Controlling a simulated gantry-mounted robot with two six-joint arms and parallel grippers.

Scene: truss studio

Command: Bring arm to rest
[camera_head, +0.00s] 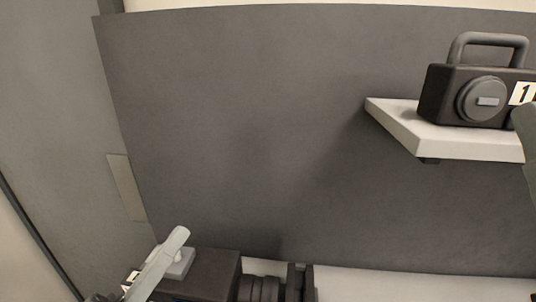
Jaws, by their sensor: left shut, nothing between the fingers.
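My left gripper (174,240) shows at the bottom left of the head view as a pale grey, narrow shape pointing up and to the right. It is shut with nothing between its fingers. It is in front of a dark boxy object (212,272) with a round cylindrical part, and I cannot tell whether the two touch. The lower part of the gripper is cut off by the frame edge. My right gripper is not seen; a grey-green piece at the right edge is too cut off to name.
A white wall shelf (395,119) at the upper right carries a dark case (442,97) with a handle, a round knob and a label. A pale surface (400,288) runs along the bottom. The dark panel (230,120) between them is bare.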

